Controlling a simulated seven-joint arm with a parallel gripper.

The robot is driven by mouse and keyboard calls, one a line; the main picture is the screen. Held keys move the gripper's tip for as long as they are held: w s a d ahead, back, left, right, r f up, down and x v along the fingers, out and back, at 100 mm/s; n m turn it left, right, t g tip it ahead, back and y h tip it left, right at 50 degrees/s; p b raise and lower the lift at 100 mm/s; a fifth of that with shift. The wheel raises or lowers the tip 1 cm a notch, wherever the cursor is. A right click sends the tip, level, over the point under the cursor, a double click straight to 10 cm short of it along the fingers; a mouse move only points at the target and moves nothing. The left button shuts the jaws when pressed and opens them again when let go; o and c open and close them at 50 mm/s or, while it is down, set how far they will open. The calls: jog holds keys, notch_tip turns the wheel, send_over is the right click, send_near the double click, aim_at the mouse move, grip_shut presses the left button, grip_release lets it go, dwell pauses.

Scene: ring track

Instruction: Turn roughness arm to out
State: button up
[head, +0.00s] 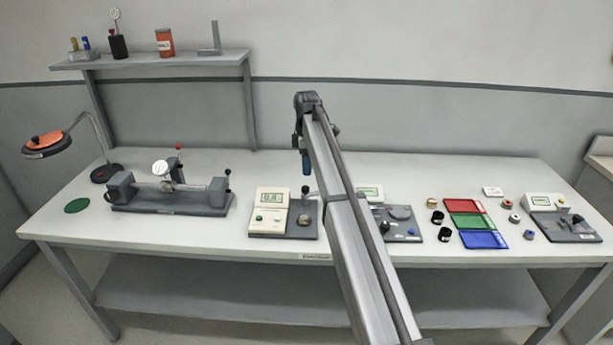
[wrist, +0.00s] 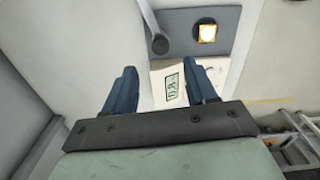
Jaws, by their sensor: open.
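The roughness tester (head: 270,212) is a cream box with a small display, left of centre on the bench. Its display (wrist: 172,88) shows in the wrist view. The roughness arm (head: 306,191) has a dark knob and stands beside the box on a grey plate. In the wrist view the arm (wrist: 158,42) points down to a round dark end, left of a ring-shaped part (wrist: 207,33). My gripper (head: 306,162) is above and behind the tester. In the wrist view its blue fingers (wrist: 160,68) are apart with nothing between them.
A bench gauge (head: 172,190) with a dial stands to the left. Right of my arm are another tester (head: 400,213), red, green and blue trays (head: 465,222) and several small rings.

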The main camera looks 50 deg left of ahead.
jog(key=shift+r, duration=2.7)
